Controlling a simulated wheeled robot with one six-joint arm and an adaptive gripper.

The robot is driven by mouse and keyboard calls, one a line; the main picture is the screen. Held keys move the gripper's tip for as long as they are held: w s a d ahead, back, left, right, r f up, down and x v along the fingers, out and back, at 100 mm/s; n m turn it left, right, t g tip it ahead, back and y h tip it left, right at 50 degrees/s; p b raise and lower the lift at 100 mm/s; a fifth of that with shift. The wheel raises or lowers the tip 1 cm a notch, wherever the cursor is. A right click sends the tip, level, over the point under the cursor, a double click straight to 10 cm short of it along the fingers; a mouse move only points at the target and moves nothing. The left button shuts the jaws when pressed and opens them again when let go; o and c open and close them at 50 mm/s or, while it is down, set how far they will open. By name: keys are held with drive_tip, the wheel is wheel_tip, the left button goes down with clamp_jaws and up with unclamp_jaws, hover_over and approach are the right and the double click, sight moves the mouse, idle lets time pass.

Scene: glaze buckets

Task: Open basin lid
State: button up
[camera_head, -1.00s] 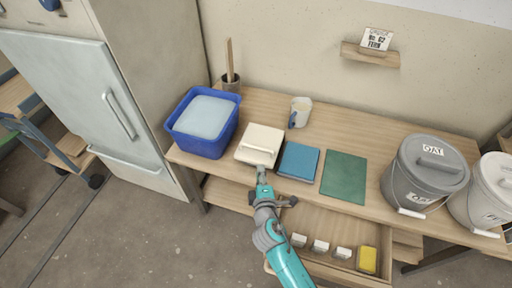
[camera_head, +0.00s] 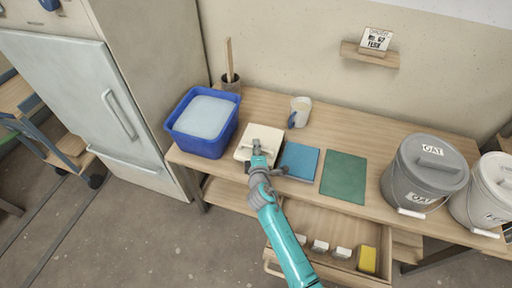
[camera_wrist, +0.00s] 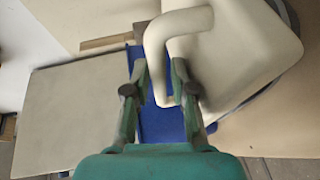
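The basin holds a pale surface, either water or a cover; I cannot tell which. My gripper (camera_head: 256,146) is over the cream lid and hides much of its handle. In the wrist view the lid (camera_wrist: 240,50) shows with its curved handle (camera_wrist: 157,50). The free end of the handle is between my gripper's (camera_wrist: 158,82) two fingers, which stand apart. Contact with the handle is not clear. The blue basin (camera_wrist: 158,122) shows behind the fingers.
Right of the lid lie a blue board (camera_head: 300,160) and a green mat (camera_head: 344,176). A mug (camera_head: 300,110) stands behind. Grey (camera_head: 425,170) and white (camera_head: 490,195) buckets stand at the right. An open drawer (camera_head: 320,225) juts out in front below the tabletop. A fridge (camera_head: 85,85) is at the left.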

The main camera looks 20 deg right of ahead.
drive_tip(key=shift+w, duration=0.1)
clamp_jaws()
drive_tip(key=shift+r, duration=0.1)
idle(0.3)
